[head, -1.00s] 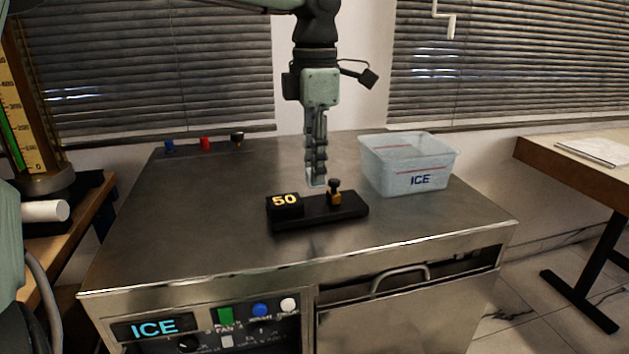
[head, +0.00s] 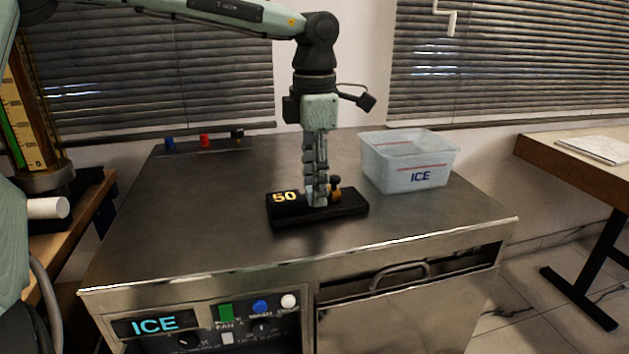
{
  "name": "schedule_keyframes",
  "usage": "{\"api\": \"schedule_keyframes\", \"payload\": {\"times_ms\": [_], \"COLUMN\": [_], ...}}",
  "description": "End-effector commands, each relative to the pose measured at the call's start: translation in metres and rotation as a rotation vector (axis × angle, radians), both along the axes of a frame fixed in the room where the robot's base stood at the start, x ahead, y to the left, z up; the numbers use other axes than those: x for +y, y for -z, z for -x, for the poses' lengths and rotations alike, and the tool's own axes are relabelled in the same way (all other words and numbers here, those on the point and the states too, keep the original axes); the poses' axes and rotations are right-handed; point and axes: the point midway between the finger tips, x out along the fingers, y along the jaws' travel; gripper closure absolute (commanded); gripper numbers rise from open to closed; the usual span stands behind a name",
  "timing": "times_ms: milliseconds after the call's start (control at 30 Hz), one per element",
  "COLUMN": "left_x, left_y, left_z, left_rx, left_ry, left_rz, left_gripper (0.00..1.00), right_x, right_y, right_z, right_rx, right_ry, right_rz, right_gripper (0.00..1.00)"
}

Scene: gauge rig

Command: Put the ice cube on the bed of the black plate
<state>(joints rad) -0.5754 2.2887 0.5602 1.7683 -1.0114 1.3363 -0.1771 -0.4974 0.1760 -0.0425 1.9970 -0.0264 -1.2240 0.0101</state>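The black plate (head: 345,210) lies on the steel counter. It carries a block marked 50 (head: 285,198) at its left end and a brass clamp-like piece with a dark knob (head: 335,188) toward the right. My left gripper (head: 317,192) points straight down over the plate, between the block and the brass piece. Its fingers are close together on a small pale ice cube (head: 319,201), low at the plate's bed. The fingers hide part of the cube, and I cannot tell whether it touches the bed. My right gripper is not in view.
A clear bin marked ICE (head: 408,165) stands right of the plate. Small blue, red and dark knobs (head: 204,140) line the counter's back left. The counter (head: 200,220) is clear left of the plate. A tall gauge (head: 30,120) stands at far left.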

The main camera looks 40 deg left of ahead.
Motion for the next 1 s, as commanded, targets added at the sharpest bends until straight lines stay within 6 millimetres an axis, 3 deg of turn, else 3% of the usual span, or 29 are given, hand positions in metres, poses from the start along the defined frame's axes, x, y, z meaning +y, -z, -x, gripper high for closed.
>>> {"api": "schedule_keyframes", "payload": {"times_ms": [267, 333, 700, 1000], "left_x": [0.000, 0.000, 0.000, 0.000], "left_y": [-0.003, -0.008, -0.085, -0.121], "left_z": [0.000, -0.001, -0.001, 0.000], "left_rx": [0.000, -0.003, -0.005, -0.001], "left_ry": [0.000, 0.000, -0.001, 0.001], "left_rz": [0.000, 0.000, -0.001, -0.001], "left_gripper": [0.56, 0.56, 0.56, 0.56], "right_x": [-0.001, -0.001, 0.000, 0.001], "right_y": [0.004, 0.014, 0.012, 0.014], "right_z": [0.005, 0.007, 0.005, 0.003], "right_rx": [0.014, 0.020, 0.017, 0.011], "right_ry": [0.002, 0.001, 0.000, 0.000], "right_rz": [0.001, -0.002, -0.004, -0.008], "right_gripper": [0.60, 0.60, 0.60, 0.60]}}
